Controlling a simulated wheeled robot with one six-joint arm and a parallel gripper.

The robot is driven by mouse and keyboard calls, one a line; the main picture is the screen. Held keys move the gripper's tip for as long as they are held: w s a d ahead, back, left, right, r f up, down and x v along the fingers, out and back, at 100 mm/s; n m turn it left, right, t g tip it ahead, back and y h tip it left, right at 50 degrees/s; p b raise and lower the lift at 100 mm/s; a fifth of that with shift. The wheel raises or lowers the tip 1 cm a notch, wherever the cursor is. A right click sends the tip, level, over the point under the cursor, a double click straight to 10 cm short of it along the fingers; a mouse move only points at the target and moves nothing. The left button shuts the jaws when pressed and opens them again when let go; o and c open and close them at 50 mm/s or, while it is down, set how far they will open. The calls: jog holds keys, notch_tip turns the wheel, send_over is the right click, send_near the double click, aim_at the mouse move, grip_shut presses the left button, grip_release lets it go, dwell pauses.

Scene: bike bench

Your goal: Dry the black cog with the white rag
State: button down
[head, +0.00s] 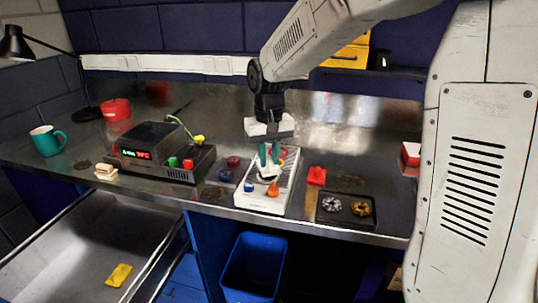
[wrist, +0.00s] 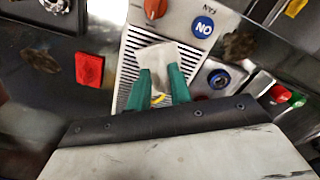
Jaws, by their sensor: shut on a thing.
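My gripper (head: 268,163) has green fingertips and is shut on the white rag (wrist: 158,55), a small pale cloth. The rag also shows between the fingers in the head view. The gripper is above the pale slotted device with the orange knob (head: 272,188). Whether the rag touches the device is unclear. A black tray (head: 345,221) lies to the right with two cogs on it. The left cog (head: 330,204) looks dark with pale, shiny patches and seems to be the black one; the right cog (head: 360,209) is golden. The tray's corner shows in the wrist view (wrist: 75,18).
A black box with a red display (head: 145,153), a teal mug (head: 47,141) and a red pot (head: 116,109) stand left. An open drawer (head: 75,240) holds a yellow cloth (head: 119,275). A blue bin (head: 254,265) is below.

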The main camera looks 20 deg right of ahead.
jog(key=shift+f, duration=0.4)
jog(key=shift+w+a, duration=0.1)
dwell(0.3)
jog(key=shift+w+a, duration=0.5)
jog(key=shift+a, duration=0.2)
jog(key=shift+s+d, duration=0.6)
jog(key=shift+d, duration=0.25)
jog(key=shift+s+d, duration=0.6)
jog(key=shift+d, duration=0.2)
jog(key=shift+a, duration=0.1)
jog(key=shift+w+a, duration=0.6)
jog(key=shift+a, duration=0.2)
jog(key=shift+w+a, duration=0.6)
jog(key=shift+a, duration=0.15)
jog(key=shift+s+d, duration=0.1)
jog(key=shift+d, duration=0.05)
